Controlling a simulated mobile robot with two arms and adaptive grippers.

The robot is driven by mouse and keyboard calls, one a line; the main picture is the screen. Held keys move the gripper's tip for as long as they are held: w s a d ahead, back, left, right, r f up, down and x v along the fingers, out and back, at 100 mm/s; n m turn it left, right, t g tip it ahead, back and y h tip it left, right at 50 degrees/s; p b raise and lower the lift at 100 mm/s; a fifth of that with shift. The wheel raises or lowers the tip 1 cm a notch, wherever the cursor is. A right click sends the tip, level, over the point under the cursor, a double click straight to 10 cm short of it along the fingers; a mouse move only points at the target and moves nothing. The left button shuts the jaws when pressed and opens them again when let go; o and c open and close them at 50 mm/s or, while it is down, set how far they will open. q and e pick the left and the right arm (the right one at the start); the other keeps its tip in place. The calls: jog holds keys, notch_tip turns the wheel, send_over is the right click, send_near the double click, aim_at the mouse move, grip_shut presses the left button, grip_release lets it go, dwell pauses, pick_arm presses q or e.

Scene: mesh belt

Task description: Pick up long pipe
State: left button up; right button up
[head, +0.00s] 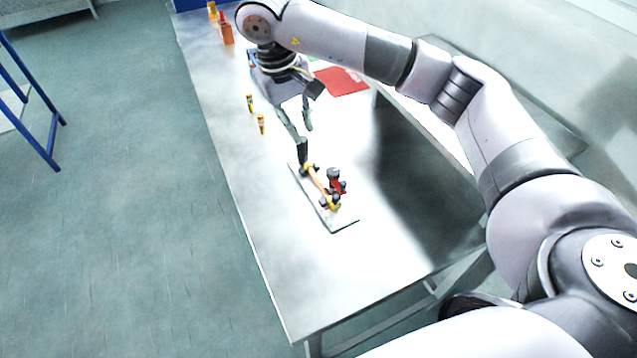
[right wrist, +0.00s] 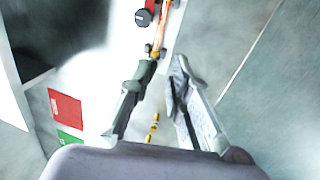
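The long pipe (head: 316,180) looks orange-copper and lies along a thin light board on the table in the head view. Its near part also shows at the top of the right wrist view (right wrist: 161,34). Dark and yellow fittings (head: 333,203) and a dark knob with a red part (head: 335,180) sit at its near end and beside it. My right gripper (head: 306,145) is at the pipe's far end, fingers apart. In the right wrist view the gripper (right wrist: 163,68) is open and empty, with the pipe beyond its fingertips. My left gripper is not in view.
The board (head: 345,223) lies on a long metal table (head: 285,270). Two small yellow items (head: 261,124) stand left of my right gripper. Orange bottles (head: 227,30) stand at the far end, and a red sheet (head: 341,80) lies behind. The table's near end is clear.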

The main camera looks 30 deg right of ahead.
jog(key=p, duration=0.3)
send_over(317, 178)
jog(key=a, duration=0.1)
jog(key=f, duration=1.2)
jog(key=shift+a+f, duration=0.1)
jog(key=shift+a, duration=0.1)
jog(key=shift+s+f+p, duration=0.1)
jog(key=shift+f+p, duration=0.35)
jog(key=shift+p, duration=0.05)
jog(key=f, duration=0.1)
jog(key=d+f+p, duration=0.1)
jog(key=f, duration=0.1)
jog(key=shift+f+p, duration=0.3)
jog(key=shift+f, duration=0.4)
jog(key=shift+c, duration=0.3)
grip_shut()
